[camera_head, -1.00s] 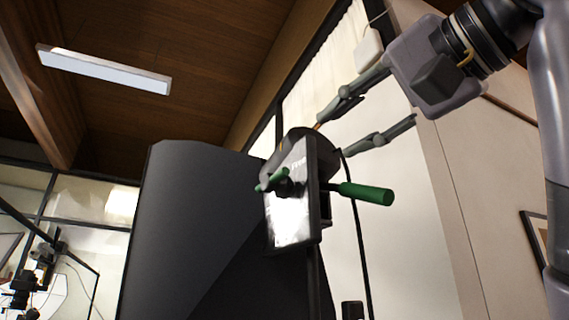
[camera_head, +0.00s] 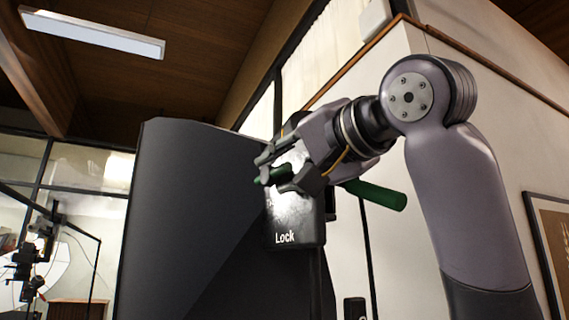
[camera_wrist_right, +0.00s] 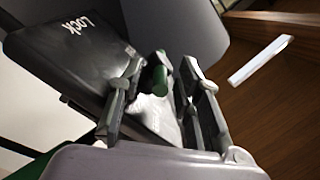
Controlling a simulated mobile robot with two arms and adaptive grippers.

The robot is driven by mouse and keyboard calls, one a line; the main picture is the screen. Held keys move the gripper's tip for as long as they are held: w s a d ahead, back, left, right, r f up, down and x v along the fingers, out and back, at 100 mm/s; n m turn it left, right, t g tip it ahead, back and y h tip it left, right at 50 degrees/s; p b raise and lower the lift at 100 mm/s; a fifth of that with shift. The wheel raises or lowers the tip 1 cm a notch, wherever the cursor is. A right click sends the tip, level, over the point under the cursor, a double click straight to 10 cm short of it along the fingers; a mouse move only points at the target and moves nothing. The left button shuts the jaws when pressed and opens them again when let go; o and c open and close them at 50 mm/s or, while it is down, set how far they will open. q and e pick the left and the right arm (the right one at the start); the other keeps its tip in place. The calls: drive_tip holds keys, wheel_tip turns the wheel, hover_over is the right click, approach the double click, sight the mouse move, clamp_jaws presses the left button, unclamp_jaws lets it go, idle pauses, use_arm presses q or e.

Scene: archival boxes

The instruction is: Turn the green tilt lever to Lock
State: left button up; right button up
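The short green tilt lever (camera_head: 272,177) sits on the front of a dark plate (camera_head: 296,222) with a glossy glare. The word "Lock" shows at the plate's lower edge; my gripper covers its upper part. My right gripper (camera_head: 279,172) is at the plate, its fingers on either side of the lever. In the right wrist view the green lever (camera_wrist_right: 160,76) stands between the parted fingers (camera_wrist_right: 160,82), with small gaps visible, so the gripper looks open around it. "Lock" also reads on the plate (camera_wrist_right: 72,50) there. My left gripper is not in view.
A longer green handle (camera_head: 375,194) sticks out to the right behind the plate, close under my right gripper. A large dark curved panel (camera_head: 190,220) stands left of the plate. A camera on a stand (camera_head: 25,260) is far left. A picture frame (camera_head: 553,240) hangs on the right wall.

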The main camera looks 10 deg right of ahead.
drive_tip(key=shift+s+d, duration=0.1)
drive_tip(key=shift+s, duration=0.05)
drive_tip(key=c, duration=0.4)
clamp_jaws()
drive_tip(key=shift+f+b, duration=0.3)
drive_tip(key=shift+b, duration=0.35)
drive_tip(key=t+b, duration=0.1)
drive_tip(key=b, duration=0.2)
drive_tip(key=f+t+y+b, duration=0.1)
drive_tip(key=t+b, duration=0.1)
drive_tip(key=b, duration=0.1)
drive_tip(key=f+t+y+b, duration=0.1)
drive_tip(key=b, duration=0.2)
drive_tip(key=shift+w+a+f+t+b, duration=0.15)
drive_tip(key=shift+w+a+t+b, duration=0.1)
drive_tip(key=shift+w+t+b, duration=0.15)
drive_tip(key=shift+w+t+y+b, duration=0.1)
drive_tip(key=shift+t+y+b, duration=0.5)
drive_tip(key=shift+t+b, duration=0.15)
